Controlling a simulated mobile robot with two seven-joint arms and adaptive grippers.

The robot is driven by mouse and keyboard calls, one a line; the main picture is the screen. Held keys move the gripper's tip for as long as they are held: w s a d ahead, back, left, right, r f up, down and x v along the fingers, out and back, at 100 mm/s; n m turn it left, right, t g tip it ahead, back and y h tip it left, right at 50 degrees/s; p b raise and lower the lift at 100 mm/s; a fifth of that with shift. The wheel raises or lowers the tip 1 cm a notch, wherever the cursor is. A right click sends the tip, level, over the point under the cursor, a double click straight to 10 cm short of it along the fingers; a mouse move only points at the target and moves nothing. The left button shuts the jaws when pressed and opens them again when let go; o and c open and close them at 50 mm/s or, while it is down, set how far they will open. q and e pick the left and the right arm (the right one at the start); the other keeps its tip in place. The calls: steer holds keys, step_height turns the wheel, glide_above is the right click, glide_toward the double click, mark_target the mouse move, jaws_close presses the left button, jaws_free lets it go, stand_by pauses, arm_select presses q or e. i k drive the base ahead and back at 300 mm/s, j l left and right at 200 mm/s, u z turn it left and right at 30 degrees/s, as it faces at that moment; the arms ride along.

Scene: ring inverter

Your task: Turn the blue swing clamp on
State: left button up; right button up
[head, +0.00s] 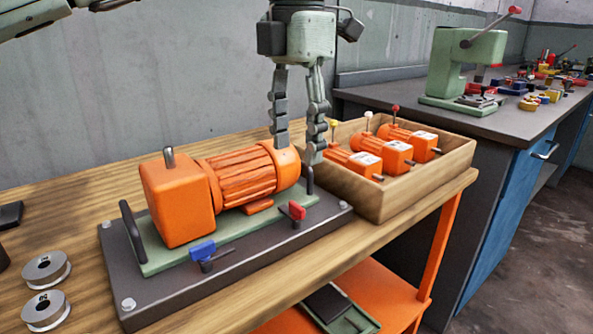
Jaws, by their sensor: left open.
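The blue swing clamp (203,251) sits at the front edge of the green plate (165,262), below the orange motor's square box end. A dark handle sticks out at its base toward the right. My left gripper (297,153) points down at the motor's (245,178) rounded right end, far to the right of and above the blue clamp. Its two fingers are apart with no object held between them. I cannot tell whether the fingertips touch the motor. My right gripper is not in view.
A red swing clamp (297,211) stands right of the blue one. A wooden tray (420,187) with small orange motors is close to my left gripper's right side. Metal spools (46,268) lie at the left. The space in front of the blue clamp is clear.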

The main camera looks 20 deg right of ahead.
mark_target(205, 253)
steer(key=k, duration=1.5)
